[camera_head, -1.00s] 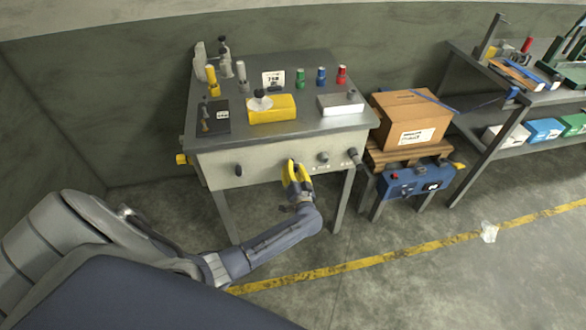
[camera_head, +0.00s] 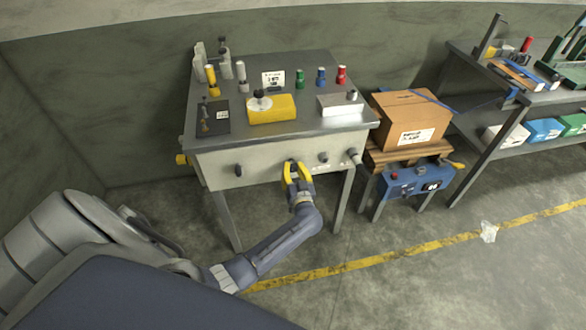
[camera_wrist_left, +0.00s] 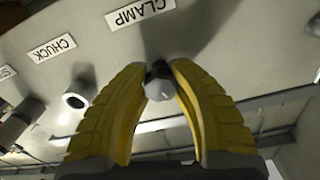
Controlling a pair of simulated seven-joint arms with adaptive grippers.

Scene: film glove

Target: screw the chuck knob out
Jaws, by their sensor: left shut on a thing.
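My left gripper (camera_head: 299,174), with yellow fingers, is at the front panel of the grey bench (camera_head: 262,166). In the left wrist view its fingertips (camera_wrist_left: 158,78) sit on either side of a small dark knob with a pale end (camera_wrist_left: 159,88), shut on it; the label at this knob reads CLAMP. The chuck knob (camera_wrist_left: 78,95), by the label CHUCK, stands apart to the left in the wrist view, outside the fingers. In the head view it shows right of my gripper (camera_head: 323,157). My right gripper is not in view.
Another dark knob (camera_head: 238,170) is on the panel's left. A grey handle (camera_head: 354,157) sticks out at its right end. A yellow block (camera_head: 272,109) and several small items stand on the bench top. A cardboard box (camera_head: 411,120) stands to the right.

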